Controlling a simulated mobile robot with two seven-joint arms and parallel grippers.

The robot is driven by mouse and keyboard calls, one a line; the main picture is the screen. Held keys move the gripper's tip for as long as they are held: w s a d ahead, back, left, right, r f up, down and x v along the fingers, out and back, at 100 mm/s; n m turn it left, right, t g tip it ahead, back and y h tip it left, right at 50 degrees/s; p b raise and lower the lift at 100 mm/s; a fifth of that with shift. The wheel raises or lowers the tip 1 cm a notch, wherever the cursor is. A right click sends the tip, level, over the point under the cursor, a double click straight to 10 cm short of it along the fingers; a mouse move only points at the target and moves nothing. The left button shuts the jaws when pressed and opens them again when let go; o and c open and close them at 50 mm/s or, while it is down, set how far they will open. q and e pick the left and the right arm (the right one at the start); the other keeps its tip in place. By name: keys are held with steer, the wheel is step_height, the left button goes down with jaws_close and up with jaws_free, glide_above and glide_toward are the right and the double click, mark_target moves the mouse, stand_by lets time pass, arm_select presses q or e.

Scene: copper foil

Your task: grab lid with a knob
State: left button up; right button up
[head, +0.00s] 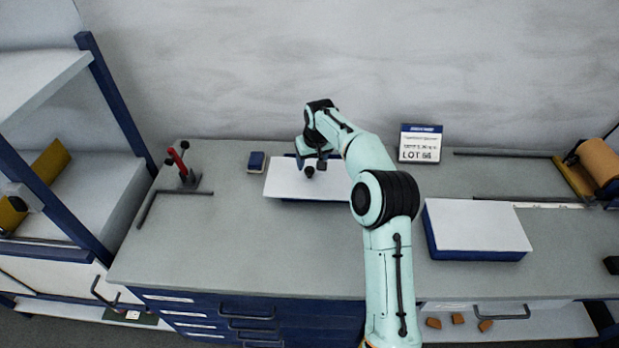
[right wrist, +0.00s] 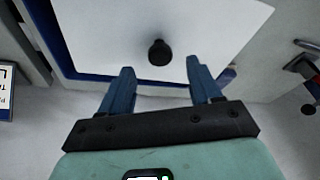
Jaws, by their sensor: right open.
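The white lid (head: 283,182) with a small black knob (head: 309,171) lies on the grey bench, left of my right arm, with a blue edge beneath it. In the right wrist view the lid (right wrist: 100,30) fills the upper middle and its knob (right wrist: 159,52) stands up near the edge. My right gripper (head: 312,161) is over the far part of the lid. Its two blue fingers (right wrist: 160,66) are open, with the knob lined up between and slightly beyond their tips, and nothing held. My arm hides the lid's right end. My left gripper is not in view.
A blue box with a white top (head: 478,225) sits to the right. A label stand (head: 420,143) is at the back, a small blue block (head: 256,161) behind left, a red-handled clamp (head: 184,168) further left. A copper roll (head: 600,163) is far right. The bench front is clear.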

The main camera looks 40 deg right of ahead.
mark_target(310, 169)
steer(key=x, duration=0.5)
steer(key=shift+s, duration=0.1)
jaws_close()
steer(key=shift+r, duration=0.1)
